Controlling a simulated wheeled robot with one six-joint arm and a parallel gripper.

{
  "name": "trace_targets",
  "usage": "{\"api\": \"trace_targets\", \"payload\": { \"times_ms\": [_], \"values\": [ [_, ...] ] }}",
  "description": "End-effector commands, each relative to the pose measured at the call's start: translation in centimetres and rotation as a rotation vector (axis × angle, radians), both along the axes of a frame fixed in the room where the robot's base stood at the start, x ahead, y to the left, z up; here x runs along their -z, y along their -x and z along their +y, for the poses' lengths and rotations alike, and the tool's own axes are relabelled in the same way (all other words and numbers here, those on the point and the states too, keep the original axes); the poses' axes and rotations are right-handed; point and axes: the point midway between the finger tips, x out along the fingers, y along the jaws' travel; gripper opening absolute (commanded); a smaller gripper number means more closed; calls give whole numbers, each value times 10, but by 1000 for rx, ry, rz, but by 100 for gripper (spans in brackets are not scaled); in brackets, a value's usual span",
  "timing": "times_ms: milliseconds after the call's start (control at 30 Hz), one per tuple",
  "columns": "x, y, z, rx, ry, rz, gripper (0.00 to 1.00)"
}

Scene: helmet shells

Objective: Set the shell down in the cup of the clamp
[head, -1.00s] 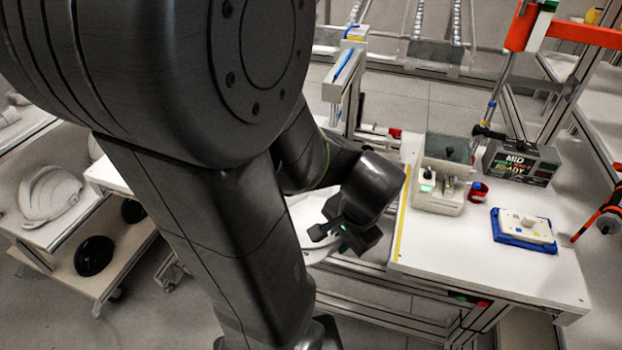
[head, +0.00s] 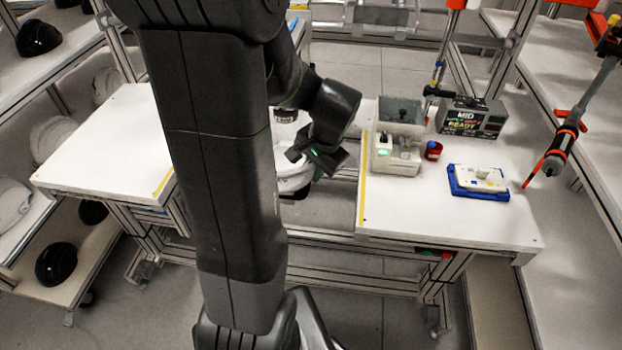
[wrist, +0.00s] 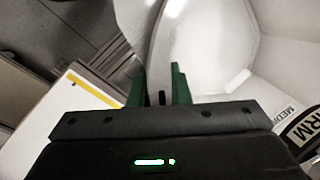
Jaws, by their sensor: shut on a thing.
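The white shell (head: 292,168) shows in the head view between the two white tables, partly hidden behind my arm. My gripper (head: 318,160) is at its right side. In the wrist view the pale shell (wrist: 205,50) fills the upper middle and right. My gripper's green fingers (wrist: 157,88) are shut on its rim, one on each side. I cannot make out the clamp or its cup; the space under the shell is mostly hidden by my arm.
The right table (head: 430,210) holds a grey fixture box (head: 397,155), a red cup (head: 433,150), a sign box (head: 470,118) and a blue tray (head: 478,192). The left table (head: 110,150) is bare. Racks with black shells (head: 57,264) stand at left.

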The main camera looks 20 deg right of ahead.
Motion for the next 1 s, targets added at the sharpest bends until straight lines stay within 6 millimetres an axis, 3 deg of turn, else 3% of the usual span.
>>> {"api": "trace_targets", "payload": {
  "times_ms": [333, 400, 600, 1000],
  "values": [
    [0, -36, -22, 1, 1, 0, 0],
    [14, -34, -21, 1, 0, 0, 0],
    [28, -33, -21, 1, 0, -1, 0],
    [32, -33, -21, 1, 0, -1, 0]
  ]
}}
